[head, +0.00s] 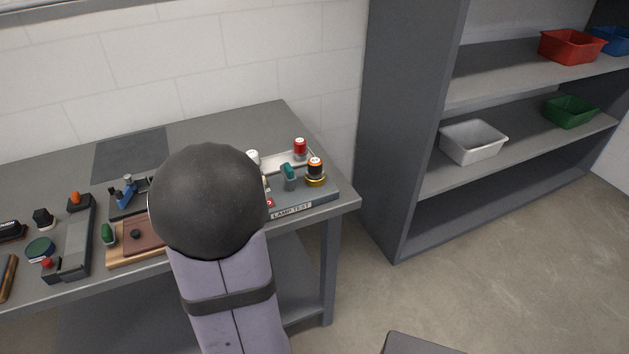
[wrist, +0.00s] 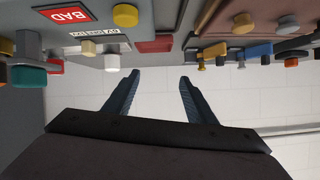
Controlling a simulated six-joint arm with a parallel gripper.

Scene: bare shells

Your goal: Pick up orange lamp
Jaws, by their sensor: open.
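In the head view an orange lamp (head: 315,166), with a dark band and a pale top, stands upright in a brass-coloured ring at the right end of the lamp test fixture (head: 325,194). My gripper is hidden behind my arm in the head view. In the wrist view my gripper (wrist: 160,76) is open, with two dark fingers apart and nothing between them. The wrist view looks upside down along the bench. An orange piece at its left edge (wrist: 54,58) is partly hidden, and I cannot tell whether it is the lamp.
A red-topped lamp (head: 300,147) and a teal part (head: 290,176) stand close to the orange lamp. Several small fixtures crowd the bench (head: 215,130) left of my arm. A red "BAD" label (wrist: 65,14) shows in the wrist view. A shelf (head: 510,165) with bins stands at right.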

